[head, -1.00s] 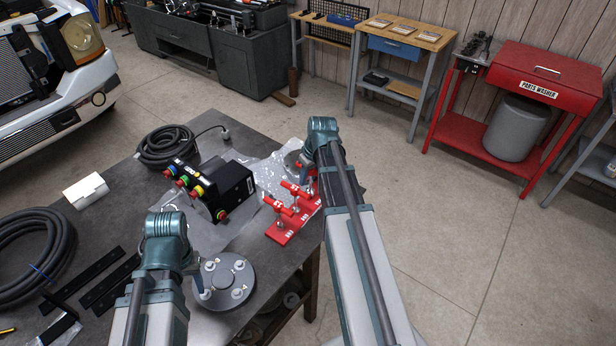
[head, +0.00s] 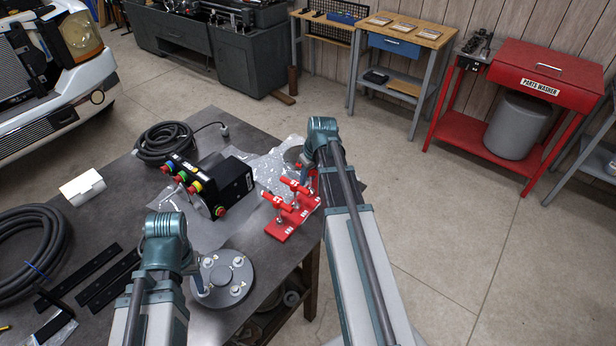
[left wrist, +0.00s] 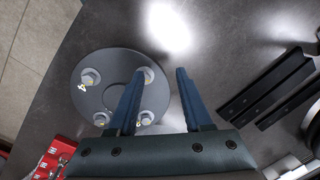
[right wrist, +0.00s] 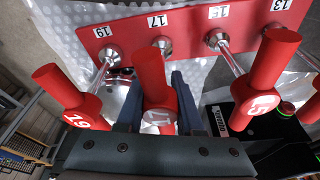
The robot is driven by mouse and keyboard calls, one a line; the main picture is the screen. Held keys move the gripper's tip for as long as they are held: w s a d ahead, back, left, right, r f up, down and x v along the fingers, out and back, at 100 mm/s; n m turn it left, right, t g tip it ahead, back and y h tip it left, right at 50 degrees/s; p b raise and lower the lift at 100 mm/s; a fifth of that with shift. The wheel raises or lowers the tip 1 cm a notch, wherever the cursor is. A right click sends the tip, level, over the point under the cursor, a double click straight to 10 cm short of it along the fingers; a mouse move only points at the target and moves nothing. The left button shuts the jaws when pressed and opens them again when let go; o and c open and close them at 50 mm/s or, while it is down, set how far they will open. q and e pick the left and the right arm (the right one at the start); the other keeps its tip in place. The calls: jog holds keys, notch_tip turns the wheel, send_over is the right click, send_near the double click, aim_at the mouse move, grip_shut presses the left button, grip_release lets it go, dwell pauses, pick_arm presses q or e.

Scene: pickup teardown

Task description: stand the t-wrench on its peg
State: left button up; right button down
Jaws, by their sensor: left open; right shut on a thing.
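In the right wrist view my right gripper (right wrist: 158,102) is shut on the red handle of the 17 t-wrench (right wrist: 152,75). The handle hides its shaft, so I cannot tell whether it sits on a peg. It is close to the 17 place of the red rack (right wrist: 190,32). The 19 t-wrench (right wrist: 75,100) stands to its left and another t-wrench (right wrist: 262,85) to its right, both on the rack. In the head view the rack (head: 283,231) is at the bench's right edge. My left gripper (left wrist: 155,92) is open and empty, beside a round grey flange.
The flange (head: 240,262) with several bolts lies near the bench's front edge. A black control box (head: 232,187) with coloured buttons stands left of the rack, on clear plastic sheeting. Coiled black hoses (head: 30,245) and black strips (head: 108,282) lie at left.

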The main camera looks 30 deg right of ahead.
jog(key=shift+c, duration=2.3)
grip_release()
pick_arm(q)
notch_tip(320, 180, up, 7)
jog(key=p, duration=0.7)
pick_arm(e)
notch_tip(320, 180, up, 7)
jog(key=shift+f, duration=0.1)
